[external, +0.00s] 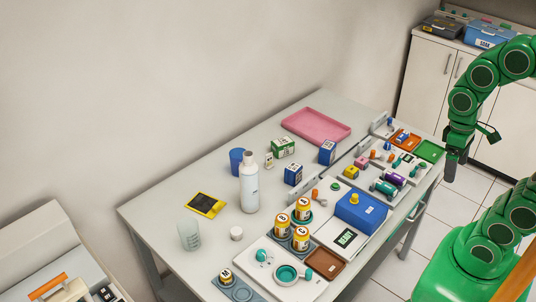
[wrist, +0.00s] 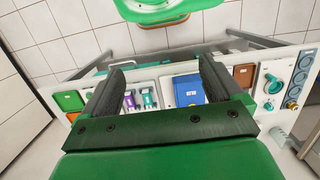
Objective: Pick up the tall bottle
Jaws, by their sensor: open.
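My gripper (external: 451,172) hangs beyond the table's right edge, well apart from the bottle. In the wrist view my gripper (wrist: 160,72) has its two dark fingers spread apart, with nothing held between them.
A blue cup (external: 237,160) stands just behind the bottle, with small boxes to its right. A yellow-black device (external: 206,205), a clear beaker (external: 189,235) and orange-labelled jars (external: 301,238) are nearby. Trays of small items line the table's right side.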

